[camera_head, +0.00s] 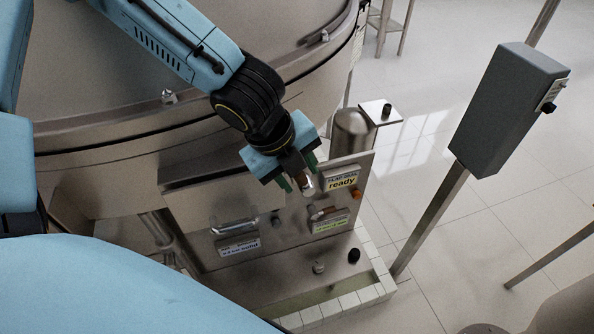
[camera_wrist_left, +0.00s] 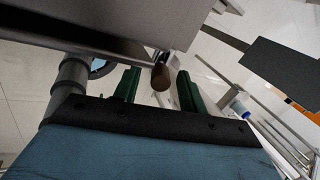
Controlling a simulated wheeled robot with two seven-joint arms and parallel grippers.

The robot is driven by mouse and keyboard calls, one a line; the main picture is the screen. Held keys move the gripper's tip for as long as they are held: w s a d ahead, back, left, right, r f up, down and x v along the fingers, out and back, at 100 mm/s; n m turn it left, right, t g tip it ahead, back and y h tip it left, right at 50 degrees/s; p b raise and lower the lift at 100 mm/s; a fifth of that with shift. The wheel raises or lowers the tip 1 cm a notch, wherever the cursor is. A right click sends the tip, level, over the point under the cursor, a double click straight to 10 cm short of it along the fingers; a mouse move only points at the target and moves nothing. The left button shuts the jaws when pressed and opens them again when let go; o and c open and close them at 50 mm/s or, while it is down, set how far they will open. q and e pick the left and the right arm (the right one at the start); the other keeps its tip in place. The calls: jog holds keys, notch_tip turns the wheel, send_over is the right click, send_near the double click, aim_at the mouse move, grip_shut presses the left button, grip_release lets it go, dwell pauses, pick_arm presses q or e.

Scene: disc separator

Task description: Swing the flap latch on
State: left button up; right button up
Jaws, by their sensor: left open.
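A steel control panel (camera_head: 372,172) on the separator's side carries a yellow sign (camera_head: 343,180) that reads "ready" in its lower line. My left gripper (camera_head: 298,186) is at the panel, left of this sign, with its green fingers open. A small rounded metal end (camera_head: 308,191) shows at the fingertips; I cannot tell whether it is the flap latch. In the left wrist view, a brown rounded knob (camera_wrist_left: 161,80) stands between the open fingers of the left gripper (camera_wrist_left: 158,90), with a gap to the right finger. Its link to the panel is partly hidden. My right gripper is not in view.
Below the sign is a recessed handle (camera_head: 325,213) with a yellow-green label, and an orange knob (camera_head: 357,193) is beside it. Another labelled handle (camera_head: 235,226) is to the left. The big separator drum (camera_head: 90,139) fills the back. A grey box (camera_head: 508,108) on a post stands right.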

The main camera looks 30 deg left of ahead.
pick_arm(q)
grip_shut()
jog(key=b, duration=0.2)
jog(key=t+h+b, duration=0.1)
jog(key=b, duration=0.1)
jog(key=shift+s+a+f, duration=0.3)
jog(key=shift+f, duration=0.1)
jog(key=shift+s+a+t+h+b, duration=0.15)
jog(key=shift+s+t+h+b, duration=0.05)
jog(key=shift+t+h+b, duration=0.25)
jog(key=shift+r, duration=0.1)
grip_release()
